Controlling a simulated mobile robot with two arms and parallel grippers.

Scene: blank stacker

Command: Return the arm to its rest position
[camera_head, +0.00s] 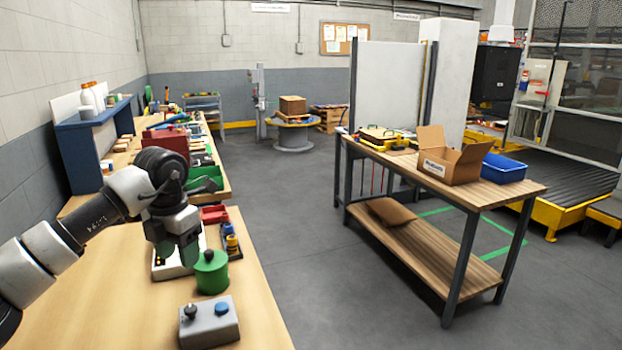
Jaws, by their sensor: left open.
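My left arm (95,215) comes in from the left over the wooden workbench (120,305). My left gripper (188,255) points down above the bench and is open, with nothing seen between its fingers. A green round lidded container (211,272) stands just to the right of the gripper, in front of a pale tray or panel (170,268) that the gripper partly hides. A grey box with a blue button and a dark knob (208,325) sits nearer the front edge. My right gripper is not in view.
Red and green bins (205,180) and a blue shelf (85,125) with bottles line the bench behind the arm. A second table (520,188) at the right holds an open cardboard box (452,160) and a blue bin (503,168). The floor between is clear.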

